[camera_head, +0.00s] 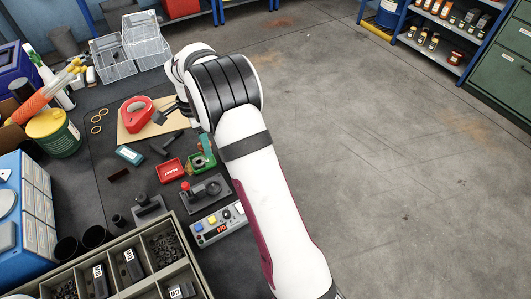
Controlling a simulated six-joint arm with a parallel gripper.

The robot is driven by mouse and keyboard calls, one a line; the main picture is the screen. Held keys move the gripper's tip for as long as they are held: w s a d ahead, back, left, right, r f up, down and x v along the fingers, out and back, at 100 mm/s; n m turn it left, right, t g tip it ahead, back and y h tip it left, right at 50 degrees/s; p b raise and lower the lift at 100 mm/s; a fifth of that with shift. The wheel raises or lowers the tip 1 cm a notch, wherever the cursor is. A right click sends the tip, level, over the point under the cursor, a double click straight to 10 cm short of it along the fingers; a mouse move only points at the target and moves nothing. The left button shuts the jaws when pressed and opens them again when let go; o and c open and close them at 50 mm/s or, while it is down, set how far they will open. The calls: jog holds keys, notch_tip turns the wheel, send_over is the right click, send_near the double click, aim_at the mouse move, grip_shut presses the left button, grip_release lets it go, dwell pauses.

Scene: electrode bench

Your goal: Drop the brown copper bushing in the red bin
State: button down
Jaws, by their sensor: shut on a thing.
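My gripper (160,116) is dark and sits beside the red tape dispenser, over the brown board. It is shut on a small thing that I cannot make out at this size. I cannot clearly pick out the brown copper bushing anywhere in view. A small red bin (171,171) with a white label stands on the dark bench, below my gripper in the picture and apart from it. My arm hides part of the bench to the right.
The red tape dispenser (135,113) lies on the brown board (127,139). A green bin (204,161) stands right of the red bin. A dark joystick base (205,190), a button box (219,225) and a divided parts tray (78,273) fill the near bench.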

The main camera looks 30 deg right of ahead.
jog(key=w+a+f+n, duration=0.1)
jog(key=w+a, duration=0.1)
jog(key=a, duration=0.4)
jog(key=w+a+f+n, duration=0.1)
jog(key=w+a, duration=0.2)
jog(key=a, duration=0.3)
jog(key=shift+s+a+f, duration=0.1)
jog(key=shift+a+f, duration=0.05)
jog(key=shift+f, duration=2.25)
jog(key=shift+f, duration=0.9)
jog(key=shift+c, duration=1.6)
grip_release()
notch_tip(320, 180, up, 16)
jog(key=shift+f, duration=0.1)
